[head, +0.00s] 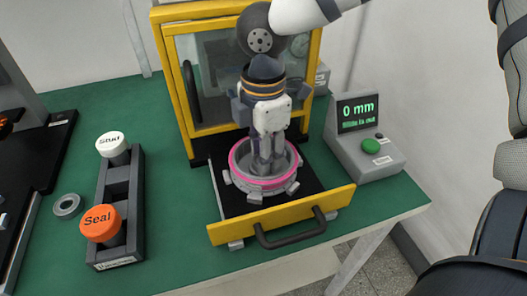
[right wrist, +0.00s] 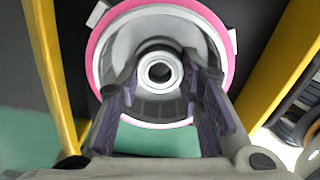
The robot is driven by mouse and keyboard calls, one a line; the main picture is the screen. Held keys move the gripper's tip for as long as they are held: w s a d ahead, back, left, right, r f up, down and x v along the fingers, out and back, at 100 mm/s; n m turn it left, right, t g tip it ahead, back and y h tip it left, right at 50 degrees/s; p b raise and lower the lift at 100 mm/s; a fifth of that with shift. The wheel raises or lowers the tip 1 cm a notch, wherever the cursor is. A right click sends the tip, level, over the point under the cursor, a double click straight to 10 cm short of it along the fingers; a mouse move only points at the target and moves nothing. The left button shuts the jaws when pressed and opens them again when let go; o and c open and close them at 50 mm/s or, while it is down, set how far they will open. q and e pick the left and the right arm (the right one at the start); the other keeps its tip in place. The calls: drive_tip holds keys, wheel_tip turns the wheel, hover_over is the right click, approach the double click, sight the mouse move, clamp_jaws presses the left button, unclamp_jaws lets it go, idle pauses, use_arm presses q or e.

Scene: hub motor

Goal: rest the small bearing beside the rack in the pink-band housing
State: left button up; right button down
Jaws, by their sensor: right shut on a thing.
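The pink-band housing (head: 258,186) sits on the dark bed of the yellow-fronted drawer. My right gripper (head: 266,163) points down into it from above, and in the right wrist view its fingertips (right wrist: 162,76) close around a small pale ring, the small bearing (right wrist: 160,86). The bearing is over the middle of the housing (right wrist: 101,47); I cannot tell whether it touches the seat. In the head view the fingers and housing wall hide it. A grey ring (head: 67,205) lies on the green table left of the rack (head: 137,200). My left gripper is not in view.
The rack holds a white Stud cap (head: 112,144) and an orange Seal cap (head: 101,222). The yellow press frame (head: 178,90) stands close behind my gripper. A gauge box (head: 362,140) reading 0 mm stands to the right. Green table is free between rack and drawer.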

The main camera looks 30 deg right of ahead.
drive_tip(key=c, duration=1.1)
unclamp_jaws()
drive_tip(key=shift+o, duration=0.2)
wheel_tip(320, 180, up, 12)
drive_tip(key=shift+f, duration=0.1)
